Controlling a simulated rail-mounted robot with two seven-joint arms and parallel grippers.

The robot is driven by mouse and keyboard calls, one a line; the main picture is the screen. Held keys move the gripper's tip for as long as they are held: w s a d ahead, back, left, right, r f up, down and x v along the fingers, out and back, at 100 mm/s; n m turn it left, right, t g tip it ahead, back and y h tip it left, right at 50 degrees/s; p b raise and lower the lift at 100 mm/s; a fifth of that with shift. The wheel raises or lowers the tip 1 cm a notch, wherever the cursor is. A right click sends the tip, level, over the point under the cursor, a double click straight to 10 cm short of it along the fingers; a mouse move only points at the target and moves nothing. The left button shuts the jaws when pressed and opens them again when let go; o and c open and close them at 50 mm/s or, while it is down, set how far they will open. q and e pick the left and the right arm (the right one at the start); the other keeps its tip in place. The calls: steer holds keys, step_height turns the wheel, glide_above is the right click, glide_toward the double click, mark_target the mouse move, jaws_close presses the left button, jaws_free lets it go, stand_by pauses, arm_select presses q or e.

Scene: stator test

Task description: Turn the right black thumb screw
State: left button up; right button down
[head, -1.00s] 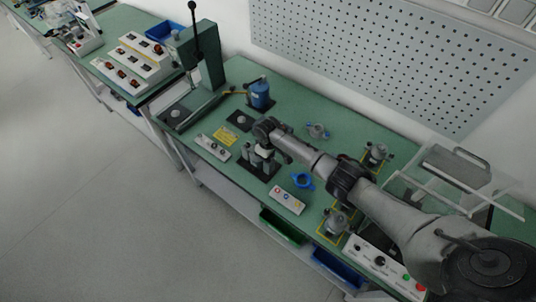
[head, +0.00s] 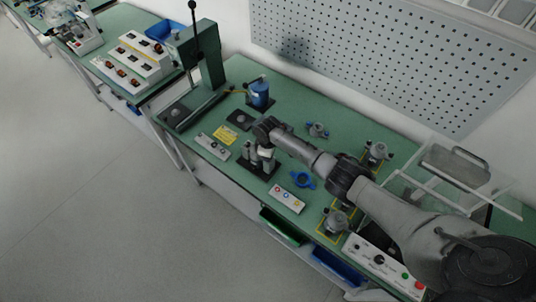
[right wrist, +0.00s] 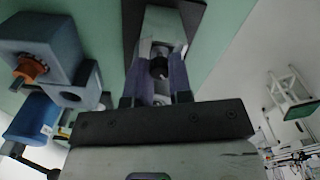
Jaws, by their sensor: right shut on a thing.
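The black thumb screw (right wrist: 158,66) shows in the right wrist view at the end of a grey block (right wrist: 167,22). My right gripper (right wrist: 161,72) has its two fingers on either side of the screw and is shut on it. In the head view my right arm comes in from the right, and the gripper (head: 264,152) is over the fixture on a black plate (head: 258,172). The wrist hides most of the screw there. My left gripper is not in view.
A blue cylinder (head: 259,92) stands behind the fixture. A white switch box (head: 212,146) and a button box (head: 287,199) lie near the bench's front edge. A blue ring part (head: 302,180) and a grey part (head: 318,130) are beside my arm. A green press (head: 208,58) stands at left.

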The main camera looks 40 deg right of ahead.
steer(key=c, duration=1)
jaws_free()
steer(key=shift+r, duration=0.1)
step_height(320, 180, up, 14)
steer(key=shift+f+p, duration=0.2)
steer(key=shift+p, duration=0.35)
